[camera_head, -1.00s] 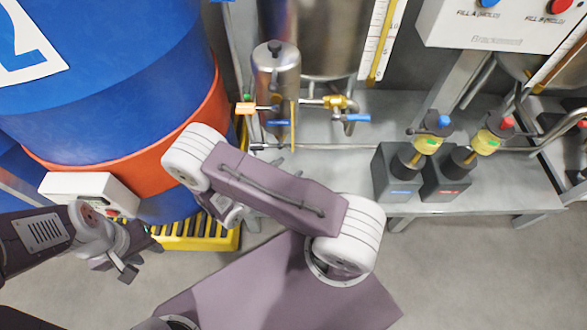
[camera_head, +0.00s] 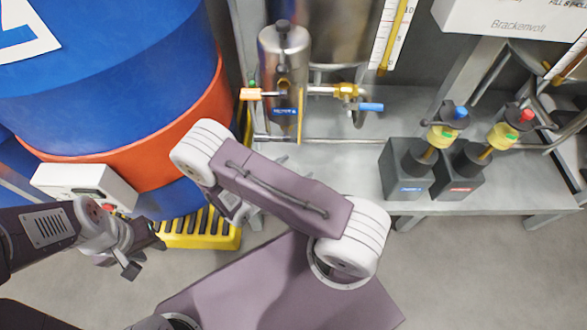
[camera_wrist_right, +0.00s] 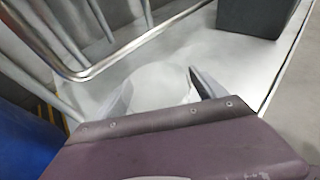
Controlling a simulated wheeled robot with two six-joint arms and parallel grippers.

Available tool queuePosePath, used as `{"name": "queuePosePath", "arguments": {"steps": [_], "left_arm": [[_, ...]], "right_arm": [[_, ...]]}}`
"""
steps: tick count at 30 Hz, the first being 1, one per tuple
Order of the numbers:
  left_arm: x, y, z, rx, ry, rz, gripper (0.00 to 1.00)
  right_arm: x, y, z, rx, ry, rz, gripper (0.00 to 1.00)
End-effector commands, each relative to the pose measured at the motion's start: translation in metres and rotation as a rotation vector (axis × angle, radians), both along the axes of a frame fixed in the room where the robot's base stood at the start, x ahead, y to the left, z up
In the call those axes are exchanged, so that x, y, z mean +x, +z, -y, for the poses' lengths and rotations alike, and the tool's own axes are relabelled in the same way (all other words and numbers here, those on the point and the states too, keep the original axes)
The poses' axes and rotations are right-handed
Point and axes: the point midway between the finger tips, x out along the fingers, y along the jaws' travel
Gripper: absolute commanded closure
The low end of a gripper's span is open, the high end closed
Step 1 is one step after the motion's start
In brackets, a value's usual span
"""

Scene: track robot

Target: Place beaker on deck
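A pale, translucent rounded shape that looks like the beaker (camera_wrist_right: 160,82) sits between the two fingers of my right gripper (camera_wrist_right: 160,92) in the right wrist view. The fingers touch or nearly touch its sides, and its lower part is hidden by the gripper body. The light grey deck (camera_wrist_right: 235,62) lies behind it; I cannot tell whether they touch. In the head view the deck (camera_head: 335,185) spans the middle and right, and my right arm hides the beaker. My left gripper (camera_head: 143,256) is at lower left, its fingers apart and empty.
A metal cylinder (camera_head: 284,60) with valves stands at the deck's back. A pipe (camera_head: 335,141) runs along the deck. Dark blocks (camera_head: 406,172) with pumps stand on its right. A blue barrel (camera_head: 115,90) stands left above a yellow grate (camera_head: 205,232). The deck's front middle is bare.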

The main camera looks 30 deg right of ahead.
Motion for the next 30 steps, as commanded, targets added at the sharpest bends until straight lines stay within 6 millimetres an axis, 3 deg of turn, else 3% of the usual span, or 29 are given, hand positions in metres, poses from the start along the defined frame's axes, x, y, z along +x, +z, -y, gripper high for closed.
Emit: {"name": "queuePosePath", "arguments": {"steps": [5,12,19,24,30], "left_arm": [[0.0,0.012,0.0,0.0,0.0,0.0,0.64],[0.0,0.047,0.0,0.0,0.0,0.0,0.64],[0.0,0.067,0.0,0.0,0.0,0.0,0.64],[0.0,0.07,0.0,0.0,0.0,0.0,0.64],[0.0,0.069,0.0,0.0,0.0,0.0,0.64]], "right_arm": [[-0.002,0.011,-0.008,0.0,0.003,0.0,0.19],[-0.018,0.032,-0.056,0.0,0.006,0.001,0.19],[-0.032,0.044,-0.094,0.0,0.003,0.001,0.19],[-0.037,0.045,-0.106,0.0,0.001,0.0,0.19],[-0.037,0.045,-0.107,0.0,0.0,0.0,0.19]]}}
